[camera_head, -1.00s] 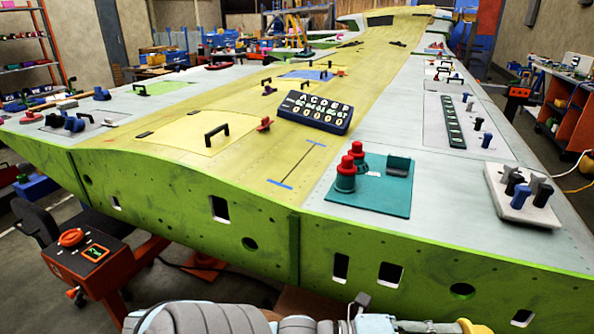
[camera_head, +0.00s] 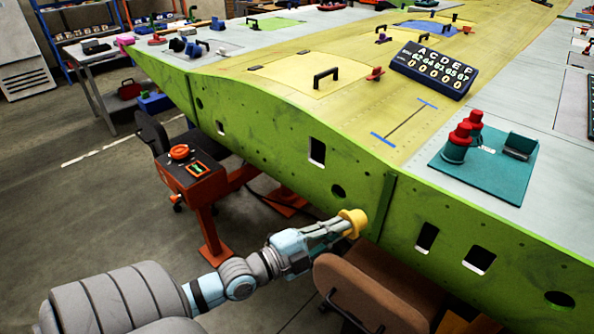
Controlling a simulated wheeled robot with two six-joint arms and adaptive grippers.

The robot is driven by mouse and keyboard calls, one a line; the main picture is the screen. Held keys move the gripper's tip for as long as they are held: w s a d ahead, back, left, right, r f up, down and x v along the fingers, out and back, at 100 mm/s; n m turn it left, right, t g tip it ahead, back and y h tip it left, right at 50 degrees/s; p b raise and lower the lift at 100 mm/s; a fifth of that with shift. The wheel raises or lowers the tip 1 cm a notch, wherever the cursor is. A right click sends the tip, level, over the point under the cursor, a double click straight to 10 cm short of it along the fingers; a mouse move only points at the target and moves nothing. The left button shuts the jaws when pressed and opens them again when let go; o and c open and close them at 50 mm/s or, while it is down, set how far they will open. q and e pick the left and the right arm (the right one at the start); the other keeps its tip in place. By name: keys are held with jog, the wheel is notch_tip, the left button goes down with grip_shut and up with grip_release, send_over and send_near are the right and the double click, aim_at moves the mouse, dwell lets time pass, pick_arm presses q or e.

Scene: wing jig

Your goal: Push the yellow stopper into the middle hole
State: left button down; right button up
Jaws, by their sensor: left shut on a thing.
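My left gripper (camera_head: 340,227) is shut on the yellow stopper (camera_head: 353,221) and holds it in front of the green wing edge. The stopper is just below and right of a round dark hole (camera_head: 338,191) in that edge. Whether it touches the panel I cannot tell. Two more round holes show in the green face, one far left (camera_head: 199,104) and one at the lower right (camera_head: 559,299). My right gripper is out of view.
A brown padded seat (camera_head: 370,290) stands below the stopper, close to my left gripper. An orange control box (camera_head: 192,172) stands to the left. A teal board with red-topped pegs (camera_head: 490,181) lies on the wing. Open floor lies at left.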

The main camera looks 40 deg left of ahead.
pick_arm(q)
jog(key=w+a+f+n+y, duration=0.2)
jog(key=a+f+n+y, duration=0.3)
jog(key=a+f+n, duration=0.45)
jog(key=w+a+r+m+b, duration=0.1)
jog(key=w+r+b, duration=0.1)
jog(key=w, duration=0.4)
jog(key=shift+r+t, duration=0.2)
jog(key=shift+t, duration=0.1)
jog(key=shift+r+y, duration=0.1)
jog(key=shift+y, duration=0.2)
jog(key=shift+w+b, duration=0.85)
jog(key=shift+w, duration=1.25)
jog(key=c, duration=1.6)
grip_release()
jog(key=shift+o, duration=0.2)
